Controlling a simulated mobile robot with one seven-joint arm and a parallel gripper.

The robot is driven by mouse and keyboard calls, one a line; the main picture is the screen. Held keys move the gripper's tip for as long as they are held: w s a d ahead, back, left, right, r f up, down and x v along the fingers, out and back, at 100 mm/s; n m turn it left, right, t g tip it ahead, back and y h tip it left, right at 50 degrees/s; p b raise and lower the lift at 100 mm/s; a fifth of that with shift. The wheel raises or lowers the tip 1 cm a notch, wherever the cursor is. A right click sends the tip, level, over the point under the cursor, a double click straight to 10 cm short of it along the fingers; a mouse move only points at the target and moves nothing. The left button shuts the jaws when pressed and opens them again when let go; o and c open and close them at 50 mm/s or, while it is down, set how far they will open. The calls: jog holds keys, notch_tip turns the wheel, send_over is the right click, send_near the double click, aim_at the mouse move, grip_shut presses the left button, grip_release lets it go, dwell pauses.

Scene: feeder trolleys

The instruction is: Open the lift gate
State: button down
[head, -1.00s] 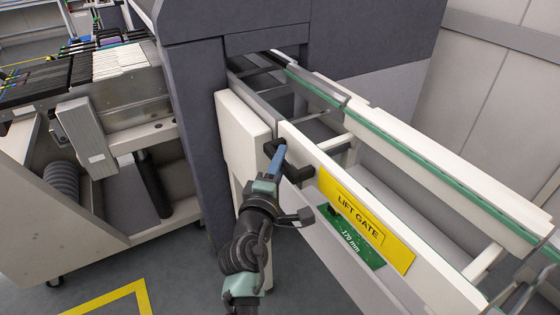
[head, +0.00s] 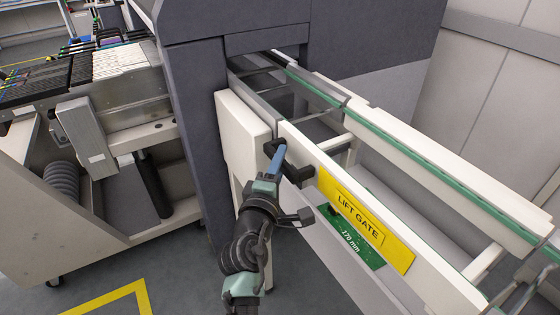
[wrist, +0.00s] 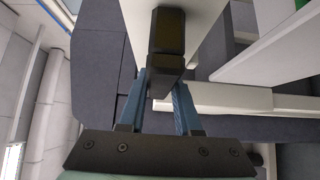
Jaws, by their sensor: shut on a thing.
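In the wrist view the two blue fingers (wrist: 161,95) close on either side of the black handle (wrist: 167,40). The gate looks level, in line with the conveyor frame. Part of the handle is hidden by the fingers.
A dark grey machine housing (head: 205,130) stands left of and behind the gate. A white panel (head: 243,135) stands beside the gate's left end. A feeder trolley (head: 100,225) is at the left. Open floor with yellow marking (head: 115,298) lies in front.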

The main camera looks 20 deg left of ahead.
jog(key=shift+r, duration=0.6)
jog(key=s+d+r+m+t+h+b, duration=0.1)
jog(key=d+r+m+t, duration=0.1)
jog(key=r, duration=0.6)
jog(key=s+d+r+m+t, duration=0.1)
jog(key=s+r+m+t, duration=0.15)
jog(key=r, duration=0.65)
jog(key=s+d+r+m+t+h+b, duration=0.1)
jog(key=d+r+m, duration=0.15)
jog(key=r, duration=0.55)
jog(key=s+d+r+m+t+h, duration=0.1)
jog(key=s+d+r+m+h, duration=1)
jog(key=d+r+m, duration=0.2)
notch_tip(320, 180, up, 3)
jog(key=shift+s+d+f, duration=0.2)
jog(key=shift+s+d, duration=0.2)
jog(key=shift+d, duration=0.75)
